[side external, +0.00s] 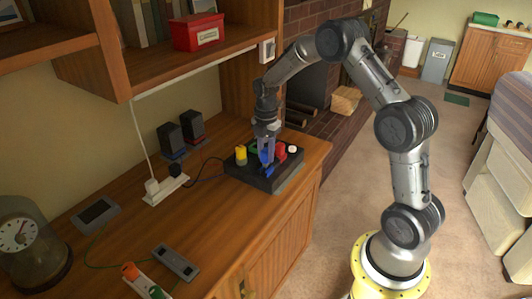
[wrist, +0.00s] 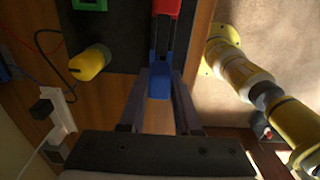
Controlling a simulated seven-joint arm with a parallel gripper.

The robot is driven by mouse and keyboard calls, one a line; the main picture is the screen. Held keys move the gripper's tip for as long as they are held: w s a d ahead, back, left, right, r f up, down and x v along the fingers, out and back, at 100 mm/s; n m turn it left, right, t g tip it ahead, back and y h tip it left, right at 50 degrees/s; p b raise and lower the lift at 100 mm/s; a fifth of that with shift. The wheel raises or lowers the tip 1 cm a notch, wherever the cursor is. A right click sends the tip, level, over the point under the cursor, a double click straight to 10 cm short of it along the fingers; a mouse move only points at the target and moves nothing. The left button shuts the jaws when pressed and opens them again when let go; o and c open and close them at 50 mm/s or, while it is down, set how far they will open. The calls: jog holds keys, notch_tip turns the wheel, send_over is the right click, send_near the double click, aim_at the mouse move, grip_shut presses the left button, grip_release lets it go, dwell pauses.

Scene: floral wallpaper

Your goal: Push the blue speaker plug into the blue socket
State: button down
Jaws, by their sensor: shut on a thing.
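My gripper (side external: 266,139) points down over the black socket box (side external: 236,170) on the wooden desk. It is shut on the blue plug (side external: 266,158), which is at the box's top. In the wrist view the blue plug (wrist: 159,84) sits between my fingers (wrist: 159,76), beside the edge of the box (wrist: 122,45). The blue socket cannot be made out apart from the plug, and I cannot tell how deep the plug sits.
Behind are two dark speakers (side external: 191,126) and a white power strip (side external: 166,188) with cables. The desk's right front is clear.

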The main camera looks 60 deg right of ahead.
aim_at(266, 150)
jog(key=shift+f, duration=1.35)
jog(key=c, duration=0.5)
grip_release()
jog(key=shift+r, duration=0.15)
notch_tip(266, 150, up, 14)
jog(key=shift+f, duration=0.2)
